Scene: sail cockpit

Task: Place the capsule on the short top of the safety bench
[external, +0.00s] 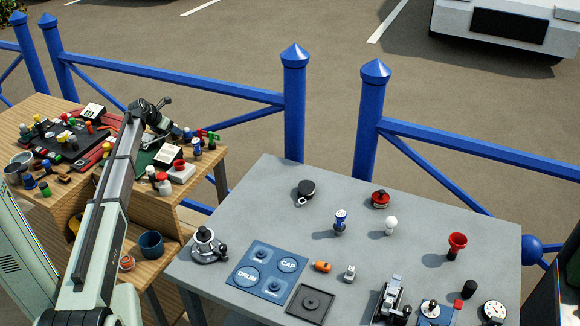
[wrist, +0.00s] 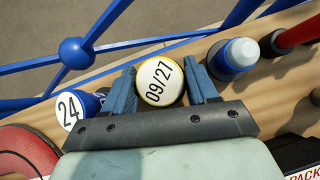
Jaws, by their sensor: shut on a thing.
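My gripper (wrist: 161,86) is shut on a round piece (wrist: 160,80) with a white face marked "09/27" and a yellow rim, in the wrist view. I cannot tell whether this is the capsule; its body below the face is hidden. In the external view my gripper (external: 176,130) is small and partly hidden over the back of the wooden bench (external: 210,165) at the left. That bench is crowded, with a bare wooden strip along its right front edge. An orange piece (external: 322,267) lies on the grey table (external: 240,215).
In the wrist view, a blue piece with a white top (wrist: 238,58) stands right of the jaws and a blue piece marked "24" (wrist: 75,108) left. A blue railing (external: 175,80) runs behind the benches. A blue cup (external: 151,244) stands on the bench's lower shelf.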

